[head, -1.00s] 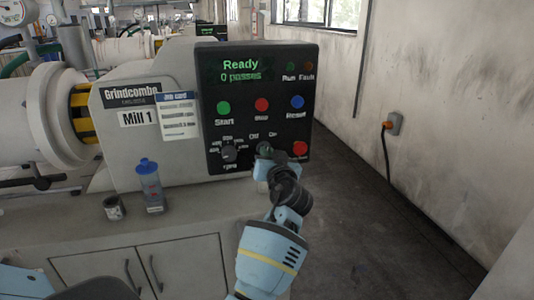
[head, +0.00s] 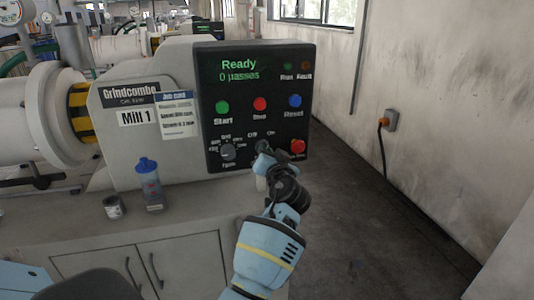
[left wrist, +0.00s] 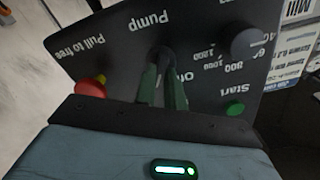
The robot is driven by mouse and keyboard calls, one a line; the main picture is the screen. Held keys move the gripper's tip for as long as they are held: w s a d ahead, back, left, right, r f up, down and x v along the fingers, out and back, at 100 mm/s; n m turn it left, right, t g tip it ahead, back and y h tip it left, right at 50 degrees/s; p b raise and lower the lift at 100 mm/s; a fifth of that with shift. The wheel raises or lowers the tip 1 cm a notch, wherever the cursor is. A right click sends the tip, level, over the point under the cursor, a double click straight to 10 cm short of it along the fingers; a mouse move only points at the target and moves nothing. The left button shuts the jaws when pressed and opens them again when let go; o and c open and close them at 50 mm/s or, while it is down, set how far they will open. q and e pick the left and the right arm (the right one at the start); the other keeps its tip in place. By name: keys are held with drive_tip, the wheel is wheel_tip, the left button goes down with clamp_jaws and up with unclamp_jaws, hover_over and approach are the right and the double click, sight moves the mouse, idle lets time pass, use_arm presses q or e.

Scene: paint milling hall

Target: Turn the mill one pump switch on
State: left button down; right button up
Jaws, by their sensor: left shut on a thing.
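The Mill 1 control panel (head: 240,120) is black, with "Ready" and "0 passes" on its display. The pump switch sits low on the panel, under the Off and On marks, mostly hidden by my left gripper (head: 263,153) in the head view. In the left wrist view, which shows the panel upside down, the dark switch knob (left wrist: 163,54) lies between the two green fingers of my left gripper (left wrist: 163,80). The fingers are shut on it near the "Pump" label. Which way the switch points cannot be told. My right gripper is not in view.
A red button (head: 298,146) is close right of the switch, and a grey speed dial (head: 228,151) is left of it. Floor at the right is clear.

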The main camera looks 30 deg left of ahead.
use_arm(q)
drive_tip(key=c, duration=1.5)
unclamp_jaws()
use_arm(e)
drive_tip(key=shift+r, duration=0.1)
